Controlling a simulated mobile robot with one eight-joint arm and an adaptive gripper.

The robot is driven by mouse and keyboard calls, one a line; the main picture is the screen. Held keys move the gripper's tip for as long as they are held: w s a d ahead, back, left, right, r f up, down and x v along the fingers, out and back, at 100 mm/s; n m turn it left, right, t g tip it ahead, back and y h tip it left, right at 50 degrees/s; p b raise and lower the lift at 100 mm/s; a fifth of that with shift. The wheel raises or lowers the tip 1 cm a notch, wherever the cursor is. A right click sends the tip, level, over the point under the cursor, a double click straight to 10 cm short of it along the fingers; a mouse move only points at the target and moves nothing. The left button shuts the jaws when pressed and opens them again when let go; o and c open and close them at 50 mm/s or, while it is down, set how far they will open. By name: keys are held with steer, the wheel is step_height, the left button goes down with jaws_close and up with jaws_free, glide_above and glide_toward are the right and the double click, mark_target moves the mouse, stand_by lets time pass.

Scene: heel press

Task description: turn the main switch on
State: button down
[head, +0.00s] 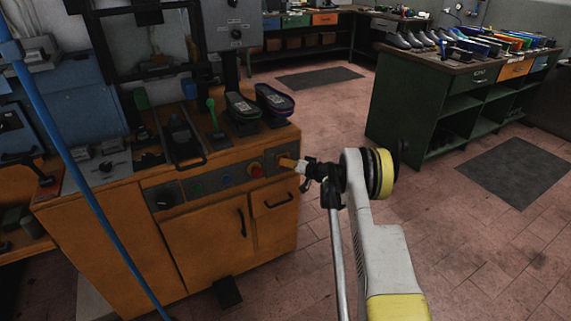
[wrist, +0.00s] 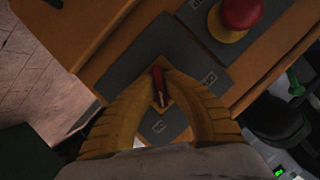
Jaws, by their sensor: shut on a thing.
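The main switch is a small red handle (wrist: 160,86) on a dark grey plate (wrist: 131,75) on the orange press cabinet. In the wrist view my gripper (wrist: 160,100) has its two yellow fingers closed around the red handle, with their tips against the plate. In the head view my gripper (head: 287,163) reaches the right end of the cabinet's control strip. The switch is hidden behind the fingers there.
A red emergency button (wrist: 241,13) on a yellow base sits close to the switch; it also shows in the head view (head: 255,170). Shoes (head: 273,100) stand on the orange cabinet (head: 205,238). A green bench (head: 420,110) stands behind to the right, with open floor between.

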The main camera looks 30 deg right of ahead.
steer(key=shift+m+y, duration=0.4)
steer(key=shift+m, duration=0.3)
steer(key=c, duration=1.5)
jaws_free()
steer(key=shift+a, duration=0.1)
steer(key=v, duration=1.2)
steer(key=shift+f, duration=0.1)
